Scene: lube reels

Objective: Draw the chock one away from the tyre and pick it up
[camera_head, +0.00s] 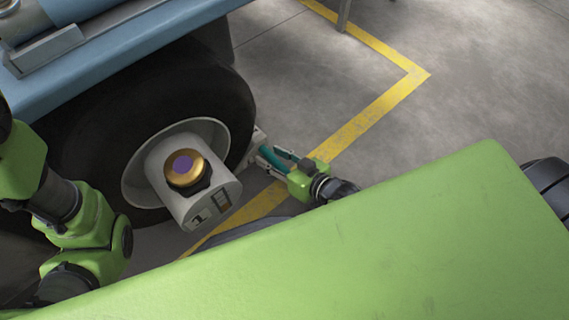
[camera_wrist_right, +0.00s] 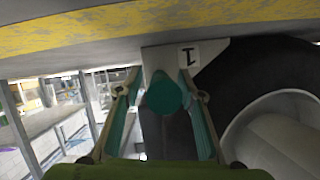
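The chock (camera_head: 257,141) is pale grey and sits on the floor against the right side of the black tyre (camera_head: 230,100). The right wrist view shows the chock (camera_wrist_right: 164,58) with a label "1" and a teal handle (camera_wrist_right: 164,95) seen end-on. My right gripper (camera_head: 274,157) reaches in from the right. In the right wrist view, its fingers (camera_wrist_right: 163,92) stand on either side of the handle, with gaps visible between them and it. It is open. The tyre (camera_wrist_right: 250,75) is at the right there. My left arm shows at the left of the head view; its gripper is out of view.
A blue vehicle body (camera_head: 130,45) overhangs the tyre. A yellow floor line (camera_head: 375,115) runs past the gripper and bends at the upper right. A thin post (camera_head: 343,15) stands at the top.

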